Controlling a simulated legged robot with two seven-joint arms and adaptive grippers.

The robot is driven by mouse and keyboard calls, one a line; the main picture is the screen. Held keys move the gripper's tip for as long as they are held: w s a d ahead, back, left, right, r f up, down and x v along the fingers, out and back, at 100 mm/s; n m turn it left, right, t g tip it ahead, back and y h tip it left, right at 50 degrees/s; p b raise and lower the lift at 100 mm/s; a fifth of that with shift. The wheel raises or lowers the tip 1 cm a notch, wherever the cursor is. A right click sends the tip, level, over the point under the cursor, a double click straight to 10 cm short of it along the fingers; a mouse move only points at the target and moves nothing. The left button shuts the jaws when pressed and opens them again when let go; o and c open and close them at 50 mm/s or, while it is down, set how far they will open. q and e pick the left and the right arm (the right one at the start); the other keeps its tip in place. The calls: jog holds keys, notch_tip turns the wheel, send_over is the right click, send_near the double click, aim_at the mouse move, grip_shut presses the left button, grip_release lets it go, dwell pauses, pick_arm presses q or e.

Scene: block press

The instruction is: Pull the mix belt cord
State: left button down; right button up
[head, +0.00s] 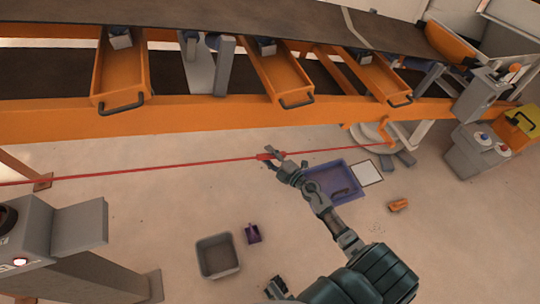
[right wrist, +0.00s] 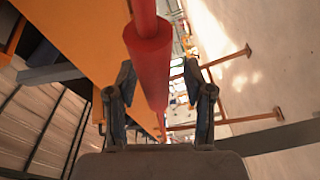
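The red cord (head: 130,173) runs taut across the head view, below the orange conveyor frame. A thicker red sleeve (head: 265,156) sits on it near the middle, and shows large in the right wrist view (right wrist: 150,62). My right gripper (head: 272,158) is at this sleeve. In the right wrist view its two fingers (right wrist: 160,85) stand apart on either side of the sleeve, with a gap visible at the right finger. A dark piece at the bottom edge of the head view looks like my left gripper (head: 278,287); its fingers are not clear.
The orange conveyor frame (head: 200,118) with pull-out trays spans the top. A purple tray (head: 335,195) and a white sheet (head: 366,173) lie on the floor below the cord. A grey bin (head: 217,256) and grey control boxes (head: 475,150) stand nearby.

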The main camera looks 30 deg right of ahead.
jog(key=shift+s+d, duration=0.15)
jog(key=s+d, duration=0.1)
jog(key=s, duration=1)
jog(key=shift+s+d, duration=0.25)
jog(key=shift+d, duration=0.15)
jog(key=shift+d, duration=0.2)
